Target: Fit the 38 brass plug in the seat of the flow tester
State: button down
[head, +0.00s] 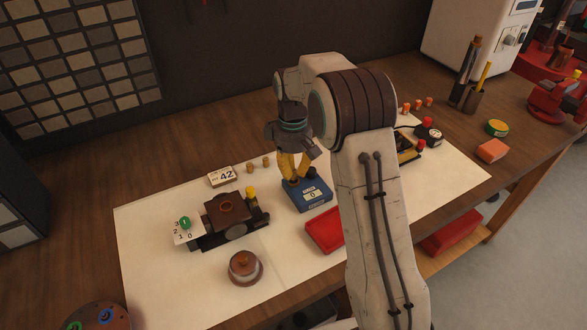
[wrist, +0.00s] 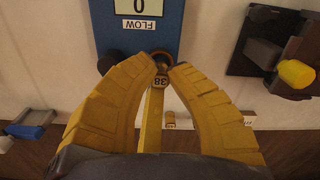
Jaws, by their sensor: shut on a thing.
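The flow tester (head: 312,197) is a blue box on the white mat, with a display reading 0. In the wrist view the tester (wrist: 172,40) is at the top, with its FLOW label and a dark round knob on its near left edge. My gripper (wrist: 164,66) has its yellow fingers shut on the 38 brass plug (wrist: 161,82), whose "38" mark shows between the fingertips. An orange-brown ring, seemingly the seat, shows just beyond the tips. In the head view my gripper (head: 295,177) is at the tester's back left edge. I cannot tell whether the plug touches the seat; the fingers hide its tip.
A "42" card (head: 222,177) and two small brass plugs (head: 258,165) lie behind left. A dark fixture with a brown block (head: 228,212) stands left. A copper-coloured round piece (head: 244,266) is in front. A red tray (head: 323,236) is close by the tester. A black-and-yellow device (head: 407,152) stands right.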

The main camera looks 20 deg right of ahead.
jog(key=shift+f+b, duration=0.6)
jog(key=shift+f, duration=0.2)
dwell(0.4)
jog(key=c, duration=0.7)
grip_release()
jog(key=shift+c, duration=0.2)
jog(key=shift+r, duration=0.1)
jog(key=shift+r+p, duration=3.4)
jog(key=shift+r, duration=0.55)
